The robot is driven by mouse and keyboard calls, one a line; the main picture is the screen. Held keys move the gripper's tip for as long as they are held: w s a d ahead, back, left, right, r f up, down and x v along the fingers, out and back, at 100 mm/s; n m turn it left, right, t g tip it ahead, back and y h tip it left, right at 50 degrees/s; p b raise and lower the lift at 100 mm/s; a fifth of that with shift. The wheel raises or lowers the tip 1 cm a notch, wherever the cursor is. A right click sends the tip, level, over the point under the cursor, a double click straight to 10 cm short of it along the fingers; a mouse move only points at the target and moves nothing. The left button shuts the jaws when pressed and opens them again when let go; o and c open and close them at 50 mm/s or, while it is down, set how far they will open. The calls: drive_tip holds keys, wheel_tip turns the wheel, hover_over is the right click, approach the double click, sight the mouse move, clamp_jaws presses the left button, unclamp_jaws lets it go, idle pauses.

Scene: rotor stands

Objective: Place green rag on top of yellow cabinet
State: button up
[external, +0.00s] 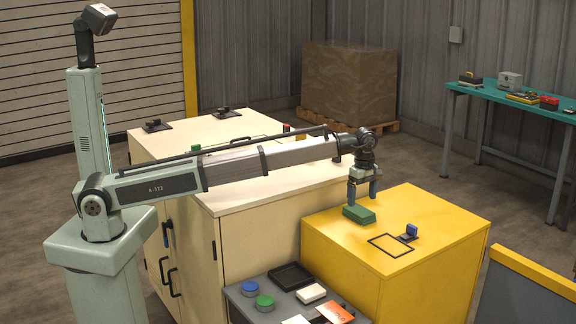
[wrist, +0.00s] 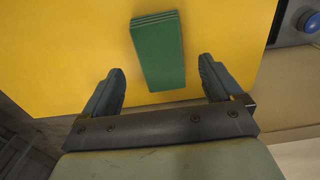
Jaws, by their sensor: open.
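The green rag (external: 358,214) is a folded block lying on top of the yellow cabinet (external: 440,212), near its left edge. My gripper (external: 363,198) is just above the rag, pointing down. In the wrist view the green rag (wrist: 158,50) lies on the yellow top (wrist: 60,60), ahead of and between the spread fingers of my gripper (wrist: 160,82). The fingers are open and do not appear to touch it.
A black square outline (external: 390,245) and a small blue-topped object (external: 410,233) are on the yellow cabinet's top. A cream cabinet (external: 260,215) stands left. A grey cart (external: 240,300) with discs and a black tray (external: 291,276) is in front.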

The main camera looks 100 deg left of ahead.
sight(361, 211)
wheel_tip(361, 211, up, 6)
drive_tip(key=shift+r, duration=0.2)
idle(0.3)
